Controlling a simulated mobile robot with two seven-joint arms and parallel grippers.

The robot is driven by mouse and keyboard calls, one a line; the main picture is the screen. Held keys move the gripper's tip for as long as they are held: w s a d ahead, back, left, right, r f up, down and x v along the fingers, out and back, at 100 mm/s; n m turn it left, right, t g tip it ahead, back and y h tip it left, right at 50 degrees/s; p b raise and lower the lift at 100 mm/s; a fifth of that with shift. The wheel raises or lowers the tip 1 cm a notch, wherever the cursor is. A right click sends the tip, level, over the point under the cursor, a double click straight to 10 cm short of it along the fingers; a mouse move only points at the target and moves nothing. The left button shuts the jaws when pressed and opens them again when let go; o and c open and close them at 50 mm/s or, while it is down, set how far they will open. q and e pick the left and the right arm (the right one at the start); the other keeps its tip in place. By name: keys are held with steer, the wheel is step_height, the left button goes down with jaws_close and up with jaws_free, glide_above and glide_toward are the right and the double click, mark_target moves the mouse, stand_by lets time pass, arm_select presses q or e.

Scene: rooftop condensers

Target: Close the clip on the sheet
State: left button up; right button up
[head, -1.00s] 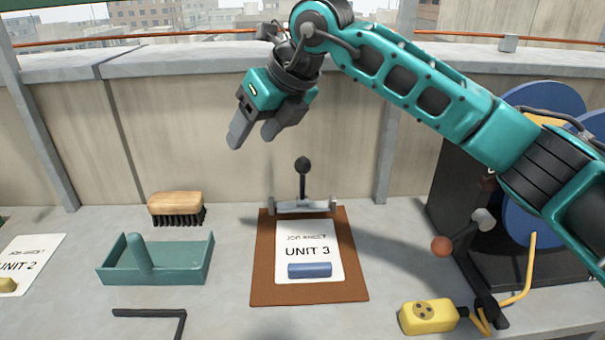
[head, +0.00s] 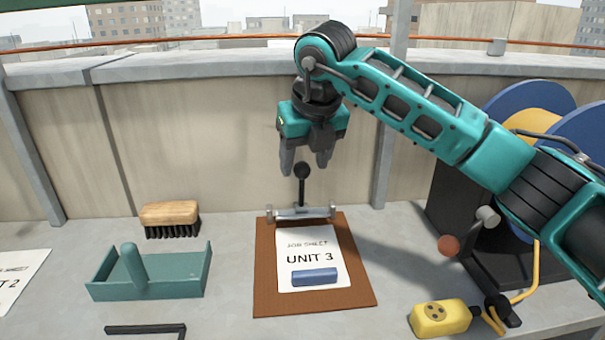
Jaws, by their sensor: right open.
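The clip (head: 301,213) is a grey metal bar across the top edge of a brown clipboard (head: 268,285). Its black lever with a ball knob (head: 302,171) stands upright. The white job sheet (head: 311,242), marked UNIT 3, lies on the board with its top edge just below the clip bar. A blue block (head: 314,277) rests on the sheet's lower part. My right gripper (head: 304,170) is open, pointing down, with its fingertips close to the knob, apparently above or behind it; the exact gap cannot be told. My left gripper is not in view.
A green tray (head: 105,291) and a wooden brush (head: 169,213) stand left of the board, with a black hex key (head: 145,330) in front. A yellow socket block (head: 440,318) and a cable reel (head: 528,113) are at right. Another sheet (head: 20,277) lies far left.

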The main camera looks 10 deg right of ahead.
mark_target(303, 165)
steer(key=shift+x, duration=1.7)
jaws_close()
